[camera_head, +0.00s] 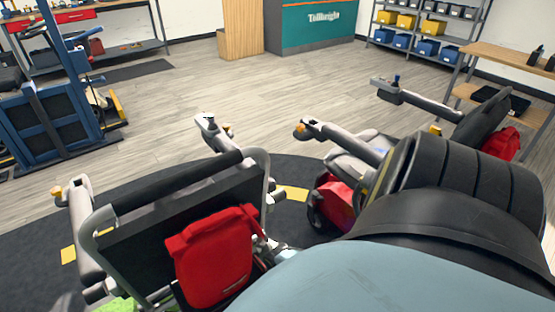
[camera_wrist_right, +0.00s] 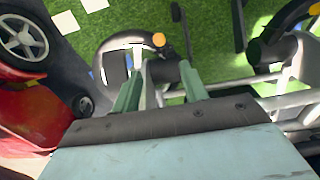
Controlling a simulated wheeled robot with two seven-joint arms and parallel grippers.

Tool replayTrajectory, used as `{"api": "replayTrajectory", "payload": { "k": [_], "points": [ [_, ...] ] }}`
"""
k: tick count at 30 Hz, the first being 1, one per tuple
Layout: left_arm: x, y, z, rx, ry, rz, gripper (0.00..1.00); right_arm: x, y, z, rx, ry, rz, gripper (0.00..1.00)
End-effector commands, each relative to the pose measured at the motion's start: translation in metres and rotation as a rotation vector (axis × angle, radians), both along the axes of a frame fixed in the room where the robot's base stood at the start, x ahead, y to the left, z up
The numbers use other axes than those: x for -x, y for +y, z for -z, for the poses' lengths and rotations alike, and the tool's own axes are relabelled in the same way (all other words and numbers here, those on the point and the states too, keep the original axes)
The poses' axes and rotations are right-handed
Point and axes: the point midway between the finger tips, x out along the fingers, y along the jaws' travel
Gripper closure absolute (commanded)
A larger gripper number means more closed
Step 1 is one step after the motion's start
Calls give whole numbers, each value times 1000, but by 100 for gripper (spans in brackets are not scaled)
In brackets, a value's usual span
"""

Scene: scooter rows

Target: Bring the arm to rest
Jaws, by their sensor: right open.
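My right arm (camera_head: 440,200), black and teal, reaches in from the lower right of the head view and covers part of the scooter row. Its gripper is hidden there. In the right wrist view my right gripper (camera_wrist_right: 160,88) is open, with two green fingers apart. A scooter part with a white-and-dark curved end and an orange knob (camera_wrist_right: 158,39) shows just beyond the fingertips. I cannot tell whether they touch it. My left gripper is in neither view.
A scooter with a red bag (camera_head: 212,258) stands at the lower left on a dark mat (camera_head: 30,240). A red scooter (camera_head: 335,200) is beside my arm. A blue lift (camera_head: 45,120) stands left, and a wooden bench (camera_head: 490,55) right. The middle floor is clear.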

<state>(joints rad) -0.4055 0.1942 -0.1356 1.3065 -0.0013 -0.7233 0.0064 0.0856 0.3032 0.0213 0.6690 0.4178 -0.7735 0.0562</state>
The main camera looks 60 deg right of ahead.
Motion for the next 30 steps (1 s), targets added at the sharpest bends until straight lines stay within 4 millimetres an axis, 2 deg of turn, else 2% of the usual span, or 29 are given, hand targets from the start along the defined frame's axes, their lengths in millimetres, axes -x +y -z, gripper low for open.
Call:
{"api": "replayTrajectory", "payload": {
  "k": [14,17,20,23,27,30],
  "points": [
    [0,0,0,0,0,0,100,0,0,0,0,0,0,56],
    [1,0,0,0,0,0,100,5,2,2,5,4,-12,56],
    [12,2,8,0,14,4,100,28,8,8,32,16,-65,56],
    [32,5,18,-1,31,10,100,68,20,17,76,26,-172,56],
    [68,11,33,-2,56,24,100,135,49,26,121,21,-379,56],
    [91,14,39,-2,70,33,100,175,71,27,125,5,-507,56]
  ]
}}
